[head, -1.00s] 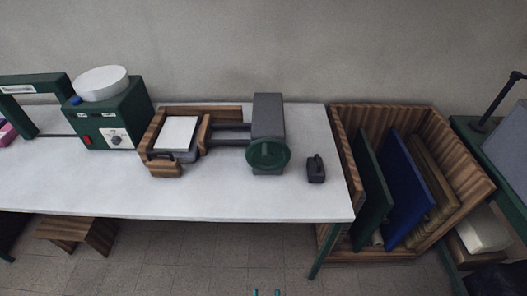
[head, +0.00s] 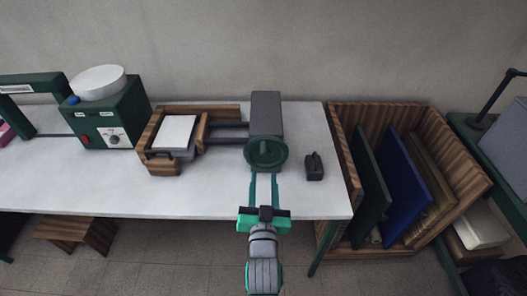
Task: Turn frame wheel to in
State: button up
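The frame wheel (head: 265,152) is a dark green round handwheel on the front of a dark grey block (head: 267,112), on the white table. Two dark rods run left from the block to a wooden frame (head: 160,160) that holds a white pad (head: 175,132). My gripper (head: 264,178) reaches in from the front over the table's edge, its two long teal fingers apart and pointing at the wheel. The fingertips are just below the wheel's lower rim; I cannot tell whether they touch it. Nothing shows between the fingers.
A small dark block (head: 314,168) sits right of the wheel. A green machine with a white bowl (head: 98,84) stands at the left. A wooden crate (head: 344,170) with upright boards stands beyond the table's right end. The table's front left is clear.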

aim_at(264, 155)
jog(key=w, duration=1.1)
jog(key=shift+w+r, duration=0.2)
jog(key=shift+r, duration=0.15)
jog(key=shift+c, duration=0.7)
grip_shut()
